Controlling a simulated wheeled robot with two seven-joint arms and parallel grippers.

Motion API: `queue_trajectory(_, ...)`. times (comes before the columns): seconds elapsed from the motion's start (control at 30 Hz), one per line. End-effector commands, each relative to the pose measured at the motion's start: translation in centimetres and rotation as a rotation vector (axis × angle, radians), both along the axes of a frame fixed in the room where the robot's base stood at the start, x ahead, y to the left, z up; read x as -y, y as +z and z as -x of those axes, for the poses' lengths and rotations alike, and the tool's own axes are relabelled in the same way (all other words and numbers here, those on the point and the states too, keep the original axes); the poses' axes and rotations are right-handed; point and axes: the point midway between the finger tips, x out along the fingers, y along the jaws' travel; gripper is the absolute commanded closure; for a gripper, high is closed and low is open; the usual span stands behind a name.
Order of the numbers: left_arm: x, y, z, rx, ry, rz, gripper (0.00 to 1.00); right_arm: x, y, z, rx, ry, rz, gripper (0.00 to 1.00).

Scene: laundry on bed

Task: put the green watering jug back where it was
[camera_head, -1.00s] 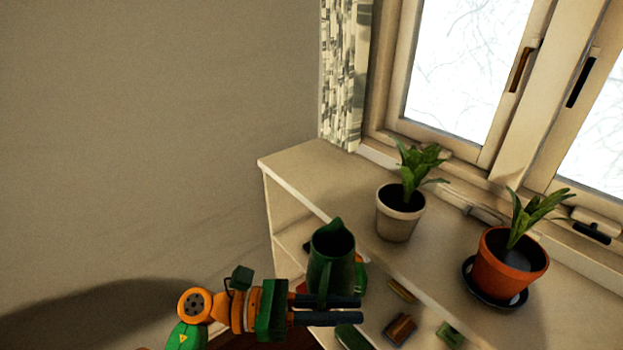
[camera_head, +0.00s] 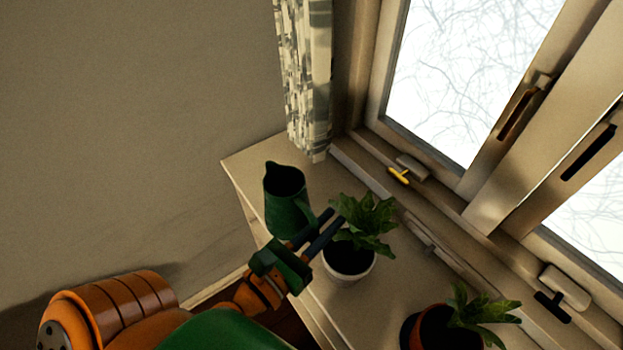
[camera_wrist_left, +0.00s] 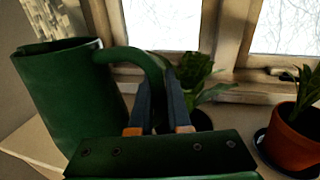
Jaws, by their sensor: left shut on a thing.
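The green watering jug (camera_head: 284,203) is upright at the left end of the shelf top (camera_head: 246,160), near the wall corner. I cannot tell whether its base touches the surface. My left gripper (camera_head: 325,226) is shut on the jug's handle, to the right of its body. In the left wrist view the jug (camera_wrist_left: 70,95) fills the left side, and its handle (camera_wrist_left: 145,62) runs between the fingers (camera_wrist_left: 160,95). My right gripper is not in view.
A plant in a white pot (camera_head: 349,266) stands close behind and right of the gripper fingers. A plant in an orange pot (camera_head: 440,328) is farther right. The window and sill (camera_head: 360,170) border the back, with a patterned curtain (camera_head: 303,80) at the corner.

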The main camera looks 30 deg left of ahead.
Motion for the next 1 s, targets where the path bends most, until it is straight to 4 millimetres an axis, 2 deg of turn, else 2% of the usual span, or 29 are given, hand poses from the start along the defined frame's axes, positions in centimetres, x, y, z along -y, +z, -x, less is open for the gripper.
queue_trajectory(0.17, -1.0, -0.6, -1.7, 0.003, 0.006, -0.004, 1.0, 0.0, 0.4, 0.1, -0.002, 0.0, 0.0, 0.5)
queue_trajectory(0.4, -3.7, -3.2, -6.1, 0.006, 0.006, -0.004, 1.0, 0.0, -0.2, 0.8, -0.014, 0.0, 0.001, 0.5)
queue_trajectory(0.5, -5.0, -4.9, -8.1, 0.004, 0.006, -0.003, 1.0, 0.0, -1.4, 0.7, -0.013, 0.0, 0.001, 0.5)
queue_trajectory(0.6, -5.8, -7.7, -9.5, 0.004, 0.007, -0.001, 1.0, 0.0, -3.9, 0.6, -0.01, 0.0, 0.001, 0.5)
queue_trajectory(0.7, -6.5, -9.1, -10.6, 0.004, 0.007, 0.0, 1.0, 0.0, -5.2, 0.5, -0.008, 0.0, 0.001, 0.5)
queue_trajectory(0.87, -7.1, -10.1, -11.6, 0.002, 0.006, -0.001, 1.0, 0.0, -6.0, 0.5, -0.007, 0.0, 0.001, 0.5)
queue_trajectory(1.0, -7.3, -12.9, -11.8, 0.0, 0.006, 0.002, 1.0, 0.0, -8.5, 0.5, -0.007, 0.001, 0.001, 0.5)
